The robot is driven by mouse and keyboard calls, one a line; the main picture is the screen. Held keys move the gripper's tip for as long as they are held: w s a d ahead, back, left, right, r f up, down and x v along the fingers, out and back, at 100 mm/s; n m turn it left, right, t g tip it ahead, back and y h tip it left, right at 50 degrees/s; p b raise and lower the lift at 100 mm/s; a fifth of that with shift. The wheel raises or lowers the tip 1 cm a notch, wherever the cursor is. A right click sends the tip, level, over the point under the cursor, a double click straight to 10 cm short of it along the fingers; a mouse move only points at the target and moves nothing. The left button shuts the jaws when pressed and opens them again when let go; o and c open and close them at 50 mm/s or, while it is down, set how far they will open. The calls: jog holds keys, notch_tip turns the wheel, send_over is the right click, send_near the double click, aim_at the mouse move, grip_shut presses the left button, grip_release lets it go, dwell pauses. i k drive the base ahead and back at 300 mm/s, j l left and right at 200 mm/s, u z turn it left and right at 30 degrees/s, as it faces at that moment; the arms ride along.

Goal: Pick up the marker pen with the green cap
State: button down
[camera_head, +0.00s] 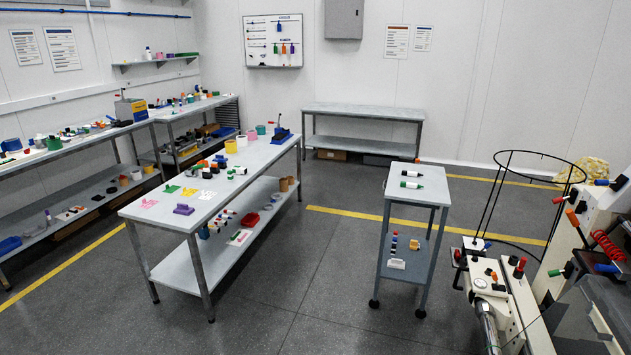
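Two small marker-like items lie on their sides on the top of a small grey wheeled cart (425,190), right of the middle of the view. The nearer one, a white marker pen with green on it (412,185), also has a dark end. The farther one (412,173) is white with a dark end and a touch of red. They lie apart and roughly parallel. They are small, so their cap details are hard to make out. My gripper is not in view.
A long grey bench (150,210) with many small coloured items stands left of the cart, with open floor (325,270) between. White equipment with coloured handles (490,285) and a black wire hoop stand (500,240) are at right. An empty-topped table (365,110) stands behind.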

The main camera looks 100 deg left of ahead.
aim_at(404, 184)
jog(key=j+u, duration=0.3)
jog(key=u, duration=0.15)
jog(key=i+j+u, duration=0.15)
jog(key=u, duration=0.25)
jog(key=i+j+u, duration=0.15)
jog(key=j+u, duration=0.3)
jog(key=i+j+u, duration=0.15)
jog(key=u, duration=0.3)
jog(key=i+j+u, duration=0.1)
jog(key=u, duration=0.3)
jog(key=i+j+u, duration=0.2)
jog(key=i, duration=0.65)
jog(key=i+j+u, duration=0.1)
jog(key=i+u, duration=0.15)
jog(key=i, duration=0.6)
jog(key=k+j+z, duration=0.1)
jog(key=z, duration=2.9)
